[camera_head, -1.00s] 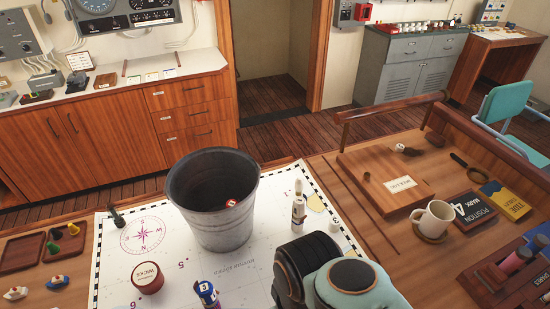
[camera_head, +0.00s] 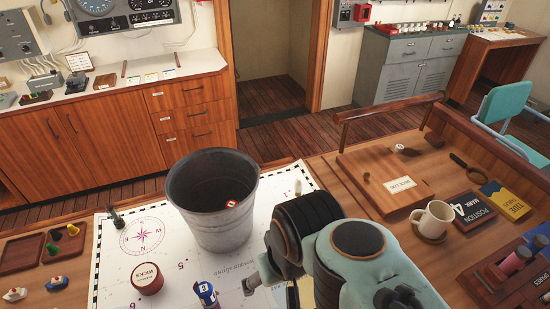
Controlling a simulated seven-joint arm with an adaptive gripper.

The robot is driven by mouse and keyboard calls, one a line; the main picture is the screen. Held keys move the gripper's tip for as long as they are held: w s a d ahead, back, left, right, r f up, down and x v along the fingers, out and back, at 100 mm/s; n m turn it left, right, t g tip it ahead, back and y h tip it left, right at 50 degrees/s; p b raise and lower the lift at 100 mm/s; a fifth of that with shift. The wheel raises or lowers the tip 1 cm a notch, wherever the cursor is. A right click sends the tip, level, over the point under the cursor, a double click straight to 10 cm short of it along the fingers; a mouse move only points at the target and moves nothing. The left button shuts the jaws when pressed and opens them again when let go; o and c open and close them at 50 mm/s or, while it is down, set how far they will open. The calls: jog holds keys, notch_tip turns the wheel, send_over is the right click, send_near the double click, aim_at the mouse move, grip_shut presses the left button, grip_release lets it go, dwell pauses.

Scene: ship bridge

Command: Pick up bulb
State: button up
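I cannot pick out a bulb with certainty. A small white rounded thing (camera_head: 401,149) lies at the far edge of the wooden hatch board (camera_head: 365,180), beside a dark brown piece; it is too small to identify. The tip of a thin pale upright thing (camera_head: 298,187) shows on the chart just above my arm, which hides its lower part. My arm's teal and black links fill the lower middle of the view. My gripper's fingers cannot be made out in this view.
A grey metal bucket (camera_head: 212,212) stands on the chart (camera_head: 120,265), with a red-and-white thing inside. A red round tin (camera_head: 147,279) and a blue can (camera_head: 206,293) are in front. A mug (camera_head: 434,219), signs and a rack crowd the right side.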

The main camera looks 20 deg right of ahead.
jog(key=w+d+r+m+t, duration=0.25)
jog(key=w+r, duration=0.35)
jog(key=w, duration=0.5)
jog(key=m+h, duration=0.3)
jog(key=m, duration=0.1)
send_over(299, 181)
jog(key=a, duration=0.3)
notch_tip(299, 181, down, 16)
jog(key=shift+g, duration=0.95)
jog(key=f, duration=0.3)
jog(key=s+d+f, duration=0.1)
jog(key=f, duration=0.5)
jog(key=shift+s+d+f, duration=0.2)
jog(key=shift+d+f, duration=0.1)
jog(key=shift+d, duration=0.05)
jog(key=shift+m, duration=0.25)
jog(key=x, duration=0.6)
jog(key=shift+d+f, duration=0.2)
jog(key=shift+d, duration=0.05)
jog(key=c, duration=0.9)
